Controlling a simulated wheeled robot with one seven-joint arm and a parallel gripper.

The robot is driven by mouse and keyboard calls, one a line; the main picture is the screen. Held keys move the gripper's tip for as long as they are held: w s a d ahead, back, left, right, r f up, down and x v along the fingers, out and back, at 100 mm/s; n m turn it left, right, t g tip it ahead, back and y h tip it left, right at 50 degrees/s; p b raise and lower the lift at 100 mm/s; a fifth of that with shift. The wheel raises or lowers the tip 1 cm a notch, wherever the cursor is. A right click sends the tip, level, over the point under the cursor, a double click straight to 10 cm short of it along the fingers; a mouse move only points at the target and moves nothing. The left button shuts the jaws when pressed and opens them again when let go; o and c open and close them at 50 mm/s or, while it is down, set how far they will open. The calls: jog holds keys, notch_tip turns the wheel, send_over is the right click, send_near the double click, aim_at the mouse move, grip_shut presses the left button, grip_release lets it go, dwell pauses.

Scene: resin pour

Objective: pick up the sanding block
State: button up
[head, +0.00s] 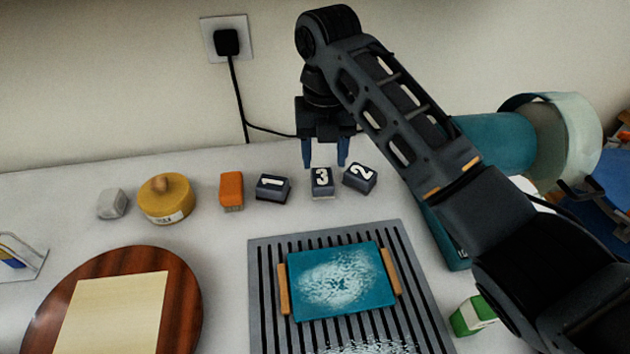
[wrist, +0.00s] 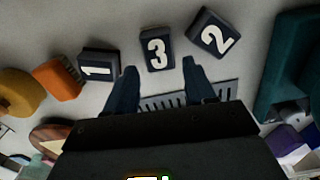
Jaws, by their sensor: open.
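No block is labelled as the sanding block; which one it is I cannot tell. Three dark blocks with white numbers stand on the counter: block 1 (head: 272,187), block 3 (head: 322,183) and block 2 (head: 359,178). An orange block (head: 231,191) stands left of them, and a small grey block (head: 112,204) at the far left. My gripper (head: 325,163) is open and empty, pointing down above or just behind block 3. In the wrist view block 3 (wrist: 157,52) appears between and beyond the fingertips, with block 1 (wrist: 99,66) and block 2 (wrist: 212,33) either side.
A round yellow container (head: 166,201) stands between the grey and orange blocks. A teal tray (head: 340,282) with wooden handles lies on a slatted grey rack (head: 415,270). A round wooden board (head: 185,300) is front left. A teal cylinder (head: 495,143) is behind my arm.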

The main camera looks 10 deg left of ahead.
aim_at(322, 177)
notch_tip(322, 177, down, 6)
jog(key=shift+a+f+p, duration=0.15)
jog(key=shift+f+p, duration=0.1)
jog(key=shift+p, duration=0.4)
jog(key=shift+c, duration=0.4)
jog(key=c, duration=0.6)
